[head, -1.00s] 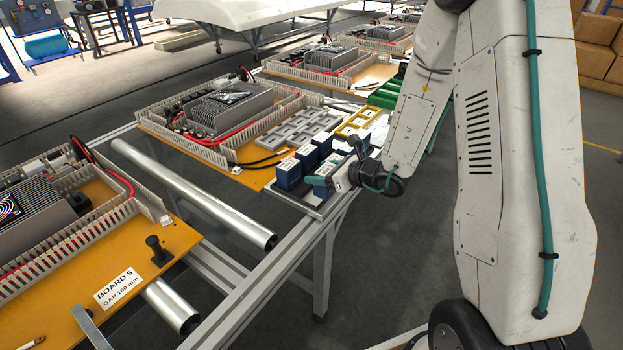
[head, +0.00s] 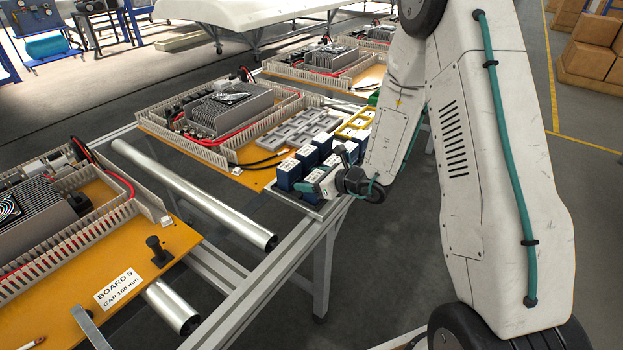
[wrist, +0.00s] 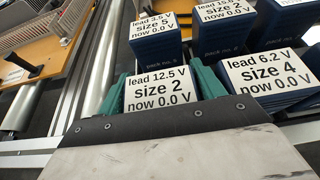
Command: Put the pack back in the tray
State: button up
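In the wrist view, a dark blue pack with a white label reading "lead 12.5 V, size 2, now 0.0 V" (wrist: 158,90) is between the two teal fingers of my gripper (wrist: 160,86). The fingers lie against both its sides, so the gripper looks shut on it. In the head view my gripper (head: 318,183) is at the near end of the grey tray (head: 306,208), beside a blue pack (head: 289,173). Whether the held pack touches the tray floor is hidden.
Other labelled packs stand close by: "size 5" (wrist: 154,38), another "size 2" (wrist: 226,22) and "size 4" (wrist: 268,78). An orange board with a wiring duct (head: 150,131) lies beyond the tray. Metal rollers (head: 200,198) cross the frame at left.

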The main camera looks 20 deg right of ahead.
jog(key=shift+r, duration=0.15)
jog(key=shift+s+d+r, duration=0.15)
jog(key=shift+s+d, duration=0.05)
jog(key=v, duration=1.1)
jog(key=s+a+r+n+g+y, duration=0.3)
jog(key=s+a+r+n+g, duration=0.6)
jog(key=s+a+r+n, duration=0.55)
jog(key=s+d+r+n+h, duration=0.3)
jog(key=s+d+n+h, duration=0.2)
jog(key=s+n, duration=0.2)
jog(key=s+d+r+n+h, duration=0.3)
jog(key=s+d+n+h, duration=0.2)
jog(key=s+d+n, duration=0.1)
jog(key=shift+s+r+n+h, duration=0.25)
jog(key=shift+s+n+h, duration=0.15)
jog(key=shift+s+n, duration=0.45)
jog(key=shift+s+d, duration=0.15)
